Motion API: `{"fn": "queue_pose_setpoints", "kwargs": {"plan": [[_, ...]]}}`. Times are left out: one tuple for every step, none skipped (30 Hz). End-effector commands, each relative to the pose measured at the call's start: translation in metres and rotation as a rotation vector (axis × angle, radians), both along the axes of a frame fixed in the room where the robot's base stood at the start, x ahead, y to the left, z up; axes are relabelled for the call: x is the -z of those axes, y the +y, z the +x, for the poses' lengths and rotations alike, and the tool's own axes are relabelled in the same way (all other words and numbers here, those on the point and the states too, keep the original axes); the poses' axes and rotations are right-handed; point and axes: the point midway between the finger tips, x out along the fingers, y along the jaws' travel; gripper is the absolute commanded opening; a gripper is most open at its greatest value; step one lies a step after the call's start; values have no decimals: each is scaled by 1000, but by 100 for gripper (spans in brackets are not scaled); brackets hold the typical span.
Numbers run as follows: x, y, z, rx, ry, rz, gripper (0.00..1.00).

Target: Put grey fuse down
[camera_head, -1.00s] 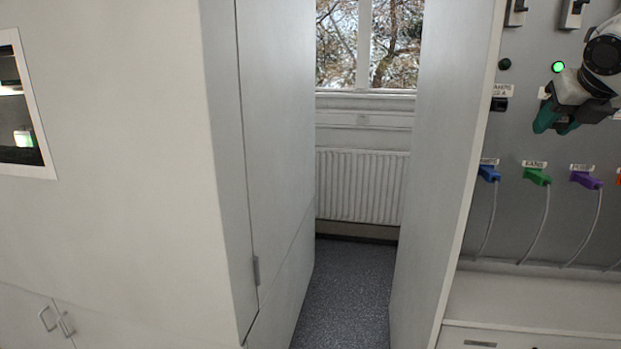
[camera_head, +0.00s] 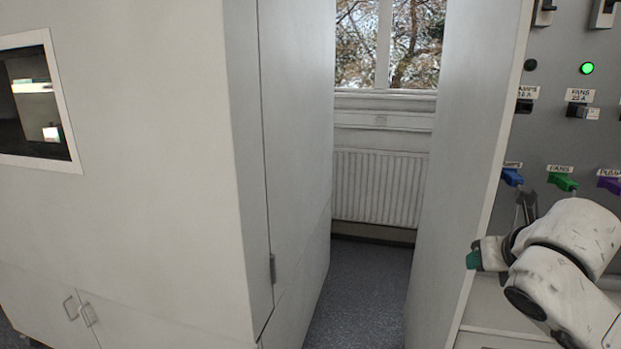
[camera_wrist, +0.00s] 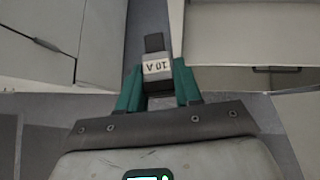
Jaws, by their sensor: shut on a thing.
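My gripper (camera_wrist: 156,88) has teal fingers shut on the grey fuse (camera_wrist: 154,44). In the wrist view the fuse has a dark grey end and a white label reading "10 A" upside down. It sticks out past the fingertips, clear of any surface. In the head view my gripper (camera_head: 473,260) is at the lower right, in front of the panel's left edge and below the plugs. The fuse cannot be made out there.
The grey panel (camera_head: 555,145) at right bears a lit green lamp (camera_head: 587,68), a FANS fuse holder (camera_head: 577,111), a blue plug (camera_head: 512,177) and a green plug (camera_head: 562,181). A pale ledge (camera_head: 484,312) lies below. White cabinets (camera_head: 150,210) stand left of a narrow floor gap (camera_head: 365,290).

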Motion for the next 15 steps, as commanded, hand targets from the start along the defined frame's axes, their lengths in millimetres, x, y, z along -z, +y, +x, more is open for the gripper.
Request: {"fn": "queue_pose_setpoints", "kwargs": {"plan": [[27, 16, -5, -15, 7, 7, 17], [40, 25, -7, -24, 7, 7, 17], [59, 36, -9, -36, 6, 7, 17], [72, 44, -11, -43, 7, 6, 17], [86, 53, -13, -53, 6, 6, 17], [103, 63, -16, -62, 6, 6, 17], [116, 72, -18, -71, 7, 6, 17], [127, 78, -19, -77, 6, 4, 17], [142, 88, -21, -87, 5, 4, 17], [152, 93, -22, -92, 7, 3, 17], [161, 100, -24, -99, 5, 3, 17], [172, 106, -25, -106, 4, 1, 17], [180, 111, -26, -110, 4, 1, 17], [187, 116, -27, -116, 3, 1, 17], [195, 121, -28, -120, 3, 0, 17]]}}
